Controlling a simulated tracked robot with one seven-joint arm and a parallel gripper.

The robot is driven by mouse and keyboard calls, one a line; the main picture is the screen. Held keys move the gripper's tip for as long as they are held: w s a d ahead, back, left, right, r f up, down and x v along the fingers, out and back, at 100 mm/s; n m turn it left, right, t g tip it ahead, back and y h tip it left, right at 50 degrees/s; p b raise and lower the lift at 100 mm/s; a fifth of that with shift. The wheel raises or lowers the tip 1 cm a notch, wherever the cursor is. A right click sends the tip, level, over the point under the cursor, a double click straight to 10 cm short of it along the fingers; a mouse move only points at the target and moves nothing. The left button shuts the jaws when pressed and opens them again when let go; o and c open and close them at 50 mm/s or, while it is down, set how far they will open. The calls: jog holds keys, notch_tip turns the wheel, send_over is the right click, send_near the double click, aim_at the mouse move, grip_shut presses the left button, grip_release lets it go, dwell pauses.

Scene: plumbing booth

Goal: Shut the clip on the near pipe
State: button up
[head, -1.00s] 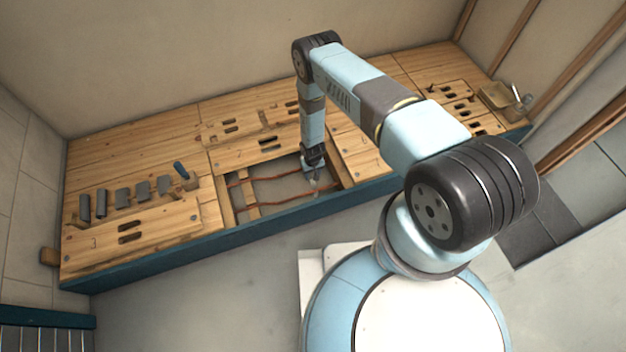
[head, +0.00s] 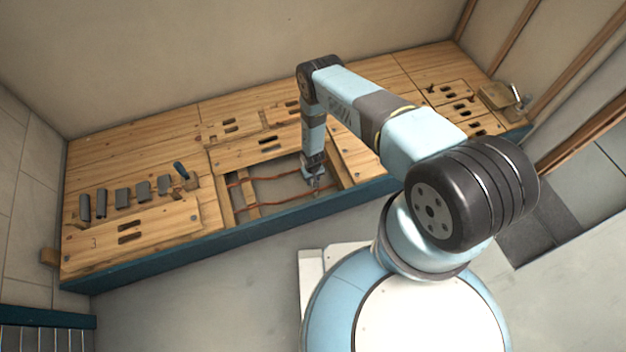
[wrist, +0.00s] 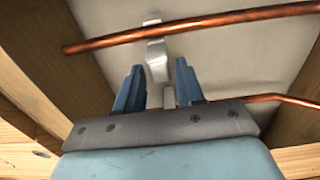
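Two copper pipes cross the open bay: the near pipe (head: 275,202) and the far pipe (head: 268,178). My gripper (head: 316,186) is down in the bay at the near pipe. In the wrist view, a pale clip (wrist: 156,60) sits at a copper pipe (wrist: 220,22), probably the near one. The clip's lower part hangs below that pipe. My gripper (wrist: 159,68) has its two blue fingers apart, one on each side of the clip's lower end, with gaps visible. Whether the clip is latched cannot be told. Another pale piece (wrist: 168,96) shows between the fingers, partly hidden.
Wooden beams (wrist: 285,75) flank the bay. A second copper pipe (wrist: 280,99) runs partly behind my gripper. The bench's blue front edge (head: 270,221) is close to the near pipe.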

grip_shut()
jog(key=shift+s+t, duration=0.2)
jog(key=shift+t, duration=0.1)
jog(key=t, duration=0.1)
jog(key=s+t+y, duration=0.1)
jog(key=t, duration=0.1)
jog(key=shift+s+d+r, duration=0.15)
jog(key=shift+d+r, duration=0.05)
jog(key=shift+d, duration=0.1)
jog(key=shift+s+d+t+y, duration=0.15)
jog(key=shift+s+t+y, duration=0.2)
jog(key=shift+t, duration=0.6)
jog(key=shift+s+d+t+y, duration=0.15)
jog(key=shift+s+t, duration=0.3)
jog(key=shift+t, duration=0.5)
jog(key=shift+o, duration=1.2)
grip_release()
jog(key=shift+a, duration=0.1)
jog(key=v, duration=1.3)
jog(key=shift+s+r, duration=0.1)
jog(key=shift+s, duration=0.25)
